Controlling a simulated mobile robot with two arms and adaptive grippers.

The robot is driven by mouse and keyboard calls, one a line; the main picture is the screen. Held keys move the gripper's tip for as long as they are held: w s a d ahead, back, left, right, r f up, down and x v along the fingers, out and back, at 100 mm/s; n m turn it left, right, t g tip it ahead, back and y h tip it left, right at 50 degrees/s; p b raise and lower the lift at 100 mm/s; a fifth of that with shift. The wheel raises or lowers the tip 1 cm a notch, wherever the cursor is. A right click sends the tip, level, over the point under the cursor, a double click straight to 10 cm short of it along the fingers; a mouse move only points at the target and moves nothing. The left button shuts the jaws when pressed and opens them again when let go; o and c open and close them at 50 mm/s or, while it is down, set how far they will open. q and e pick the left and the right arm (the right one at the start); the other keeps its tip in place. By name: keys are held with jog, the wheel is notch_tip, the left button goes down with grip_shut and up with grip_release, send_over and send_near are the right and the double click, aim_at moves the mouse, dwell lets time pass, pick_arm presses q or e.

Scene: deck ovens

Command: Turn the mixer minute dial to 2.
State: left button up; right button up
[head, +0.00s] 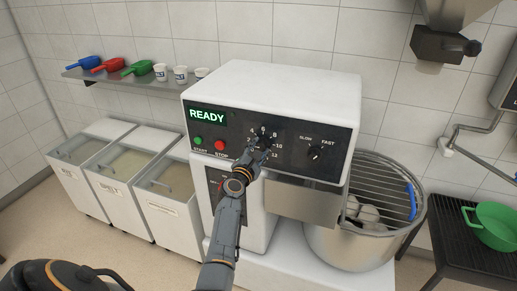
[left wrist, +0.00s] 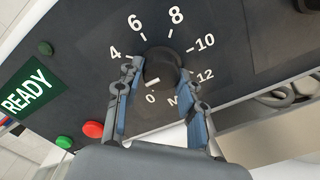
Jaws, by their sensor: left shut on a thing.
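The mixer minute dial (head: 264,143) is a black knob on the dark panel of the white mixer (head: 275,80). It shows close in the left wrist view (left wrist: 163,68), ringed by white numbers 0, 4, 6, 8, 10 and 12. The 2 is hidden behind a finger. A white mark on the knob's lower left edge lies near the 0; its exact setting is hard to tell. My left gripper (left wrist: 165,100) is shut on the dial, one finger on each side; it also shows in the head view (head: 258,158).
The panel has a green READY display (head: 207,115), a green start button (head: 198,140), a red stop button (head: 220,145) and a slow/fast knob (head: 315,152). The steel bowl (head: 350,245) with its wire guard stands right below. Ingredient bins (head: 120,165) stand left.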

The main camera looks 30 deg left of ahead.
dwell(0.3)
pick_arm(q)
jog(key=o, duration=1.2)
jog(key=shift+c, duration=0.2)
jog(key=v, duration=1.2)
